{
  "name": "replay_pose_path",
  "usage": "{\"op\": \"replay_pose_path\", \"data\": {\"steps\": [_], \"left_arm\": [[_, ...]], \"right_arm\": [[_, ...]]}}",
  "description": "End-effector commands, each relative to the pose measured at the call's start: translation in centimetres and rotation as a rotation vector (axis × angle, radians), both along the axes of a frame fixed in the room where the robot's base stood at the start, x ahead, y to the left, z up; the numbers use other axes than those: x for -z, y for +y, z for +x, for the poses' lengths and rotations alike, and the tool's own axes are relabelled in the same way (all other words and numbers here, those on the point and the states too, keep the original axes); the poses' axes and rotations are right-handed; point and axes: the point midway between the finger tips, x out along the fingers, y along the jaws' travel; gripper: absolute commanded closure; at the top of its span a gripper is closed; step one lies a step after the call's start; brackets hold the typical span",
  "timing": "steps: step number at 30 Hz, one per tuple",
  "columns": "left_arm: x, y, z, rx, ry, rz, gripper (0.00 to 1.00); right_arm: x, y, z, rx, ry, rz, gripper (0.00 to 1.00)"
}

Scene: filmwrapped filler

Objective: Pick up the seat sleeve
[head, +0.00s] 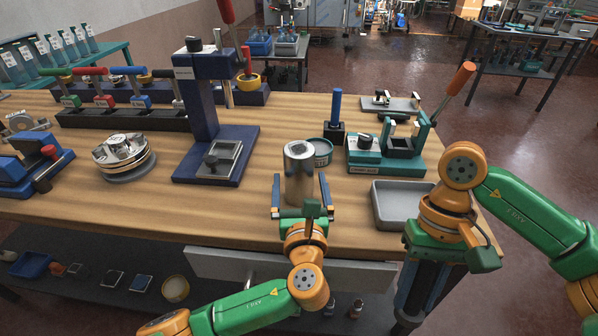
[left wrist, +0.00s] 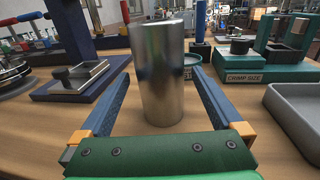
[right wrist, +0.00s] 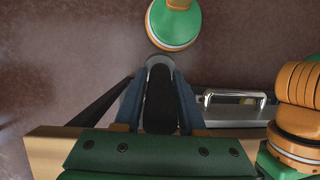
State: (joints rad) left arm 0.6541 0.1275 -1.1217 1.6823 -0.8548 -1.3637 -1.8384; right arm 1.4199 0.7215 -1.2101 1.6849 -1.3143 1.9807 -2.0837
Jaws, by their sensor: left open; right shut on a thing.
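A shiny metal cylinder (head: 299,172), which looks like the seat sleeve, stands upright on the wooden table near its front edge. It also stands upright in the left wrist view (left wrist: 158,72). My left gripper (head: 300,190) is open, low over the table, with one finger on each side of the cylinder. Gaps show between fingers and cylinder in the left wrist view. My right gripper (head: 418,290) points down beyond the table's front right edge. In the right wrist view it is shut on a dark rounded piece (right wrist: 159,98) with a grey rim; I cannot tell what it is.
A grey tray (head: 402,222) lies right of the cylinder. A teal round tin (head: 321,160) stands close behind it. A teal crimping fixture (head: 385,158) is behind the tray. A dark blue press (head: 205,125) and a stack of metal discs (head: 123,160) stand left.

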Motion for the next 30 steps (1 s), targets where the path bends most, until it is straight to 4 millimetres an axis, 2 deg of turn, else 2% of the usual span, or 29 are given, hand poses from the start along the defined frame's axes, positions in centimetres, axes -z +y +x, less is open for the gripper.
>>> {"op": "replay_pose_path", "data": {"steps": [3, 10, 20, 27, 30], "left_arm": [[0.0, 0.3, 1.6, -0.002, 0.0, 0.001, 0.0], [0.0, 0.3, 1.9, 0.001, 0.0, 0.0, 0.0], [0.1, 0.3, 1.8, 0.001, 0.001, 0.0, 0.89], [-0.1, 0.3, 1.8, 0.001, -0.001, -0.001, 0.9], [-0.9, 0.3, 1.9, 0.0, -0.003, -0.002, 0.9]], "right_arm": [[-0.1, 0.0, 0.0, 0.0, 0.0, 0.0, 1.0], [0.0, 0.0, 0.0, 0.0, 0.0, 0.0, 1.0], [0.0, 0.0, 0.0, 0.0, 0.0, 0.0, 1.0], [-0.1, 0.0, 0.0, 0.0, 0.0, 0.0, 1.0], [-0.1, 0.0, 0.0, 0.0, 0.0, 0.0, 1.0]]}}
